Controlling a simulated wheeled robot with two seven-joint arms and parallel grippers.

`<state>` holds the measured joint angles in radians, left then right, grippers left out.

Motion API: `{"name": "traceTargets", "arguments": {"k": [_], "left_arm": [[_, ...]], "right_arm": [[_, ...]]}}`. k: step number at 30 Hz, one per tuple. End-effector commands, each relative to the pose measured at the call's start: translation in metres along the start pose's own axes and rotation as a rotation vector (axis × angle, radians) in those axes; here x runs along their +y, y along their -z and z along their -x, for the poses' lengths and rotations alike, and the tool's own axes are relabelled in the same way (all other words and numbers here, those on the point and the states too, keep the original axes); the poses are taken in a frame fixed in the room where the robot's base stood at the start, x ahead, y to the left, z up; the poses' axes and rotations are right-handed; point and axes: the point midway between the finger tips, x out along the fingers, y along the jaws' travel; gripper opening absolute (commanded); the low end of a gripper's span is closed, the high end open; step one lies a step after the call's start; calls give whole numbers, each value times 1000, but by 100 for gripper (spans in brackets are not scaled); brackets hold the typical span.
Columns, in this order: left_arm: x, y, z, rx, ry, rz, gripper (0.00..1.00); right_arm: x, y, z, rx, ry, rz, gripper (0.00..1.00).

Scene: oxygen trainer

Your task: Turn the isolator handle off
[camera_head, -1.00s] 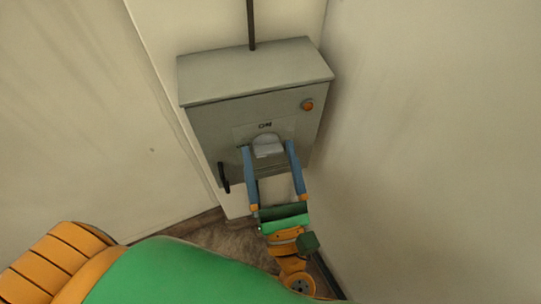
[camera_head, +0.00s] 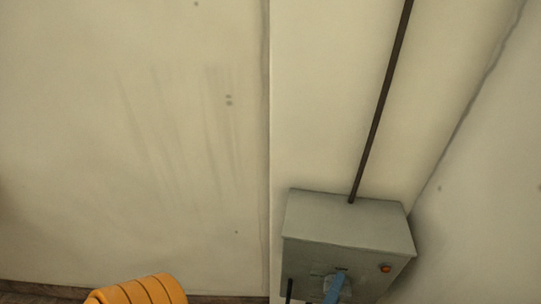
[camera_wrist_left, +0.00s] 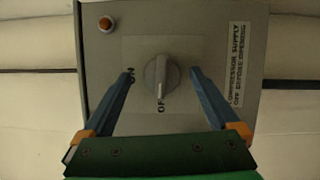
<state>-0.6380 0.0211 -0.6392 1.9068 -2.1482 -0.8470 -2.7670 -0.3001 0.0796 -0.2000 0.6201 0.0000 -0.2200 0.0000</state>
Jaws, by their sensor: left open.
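The isolator handle is a grey knob (camera_wrist_left: 160,77) on the front of a grey box (camera_wrist_left: 205,25). In the left wrist view its ridge stands roughly upright in the picture, with partly covered "OF" lettering just below it and a mark by the left fingertip. My left gripper (camera_wrist_left: 161,71) is open, with one blue finger on each side of the knob and a gap on both sides. Whether the tips reach past the knob's face I cannot tell. In the head view a blue finger of my left gripper (camera_head: 335,287) shows at the bottom edge, over the box front. My right gripper is not in view.
An orange button (camera_head: 385,268) sits on the box front, and a dark latch (camera_head: 289,289) is at its left edge. A dark conduit (camera_head: 380,105) rises from the box top. A warning label (camera_wrist_left: 237,64) is beside the knob. Walls meet close to the right.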

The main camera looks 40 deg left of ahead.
Motion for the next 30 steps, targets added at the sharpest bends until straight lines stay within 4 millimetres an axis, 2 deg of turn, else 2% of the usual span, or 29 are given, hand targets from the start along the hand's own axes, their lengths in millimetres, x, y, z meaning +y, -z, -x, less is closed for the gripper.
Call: {"name": "traceTargets", "arguments": {"k": [1,2,3,8,9,20,30], "left_arm": [[7,1,0,6,39,-84,95],[-3,0,12,1,39,-80,95],[-5,0,24,0,37,-76,95],[-4,0,69,-1,36,-74,95],[-10,0,73,-1,48,-55,95],[-111,13,76,49,305,291,95],[-202,37,92,221,523,639,95]], "right_arm": [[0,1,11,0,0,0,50],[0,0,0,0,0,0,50],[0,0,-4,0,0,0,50],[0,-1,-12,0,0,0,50],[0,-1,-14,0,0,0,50],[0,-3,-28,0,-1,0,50],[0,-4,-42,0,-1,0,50]]}}
